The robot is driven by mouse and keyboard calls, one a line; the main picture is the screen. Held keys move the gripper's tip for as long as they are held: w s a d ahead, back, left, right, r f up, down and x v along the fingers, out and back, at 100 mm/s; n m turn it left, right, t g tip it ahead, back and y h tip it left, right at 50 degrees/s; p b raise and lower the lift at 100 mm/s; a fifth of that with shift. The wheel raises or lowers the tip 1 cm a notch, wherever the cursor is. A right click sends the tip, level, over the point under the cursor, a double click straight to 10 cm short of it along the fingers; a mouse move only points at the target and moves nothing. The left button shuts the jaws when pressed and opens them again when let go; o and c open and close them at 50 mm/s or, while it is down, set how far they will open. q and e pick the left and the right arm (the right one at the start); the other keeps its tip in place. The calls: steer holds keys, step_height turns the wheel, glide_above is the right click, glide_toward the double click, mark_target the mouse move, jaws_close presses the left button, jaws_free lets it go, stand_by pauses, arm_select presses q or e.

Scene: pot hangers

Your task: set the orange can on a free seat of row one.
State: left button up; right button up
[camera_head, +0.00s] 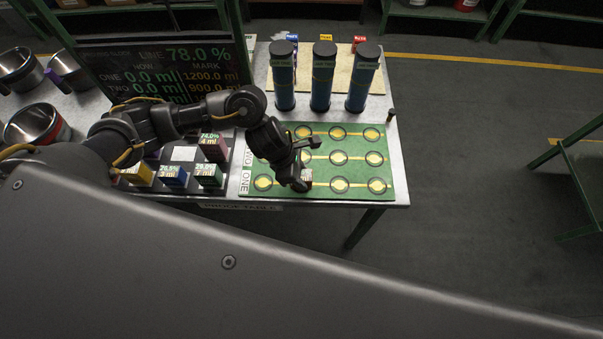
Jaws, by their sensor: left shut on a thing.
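The green board (321,194) lies on the table's right part, with round yellow-centred seats in rows. The labels ONE and TWO stand at its left edge, and row one is the front row. In row one, the left seat (263,183) and the two right seats (340,184) and (377,185) look free. My left gripper (303,174) is shut low over the board, at row one between those seats. It covers that spot. Only a pale sliver of the thing in its jaws shows, so its colour and whether it touches the board cannot be told. My right gripper is not in view.
Three tall blue cylinders (322,82) stand behind the board. A dark display panel (165,68) stands at the left behind my arm. Several small boxes with readouts (174,176) sit left of the board. Metal pots (34,124) are at far left.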

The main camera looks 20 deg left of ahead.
arm_select(q)
steer(key=shift+f, duration=0.15)
steer(key=o, duration=1.1)
steer(key=shift+r, duration=0.55)
steer(key=v, duration=1.1)
steer(key=shift+s+a+r+b, duration=0.1)
steer(key=shift+s+a+b, duration=0.05)
steer(key=shift+a+b, duration=0.15)
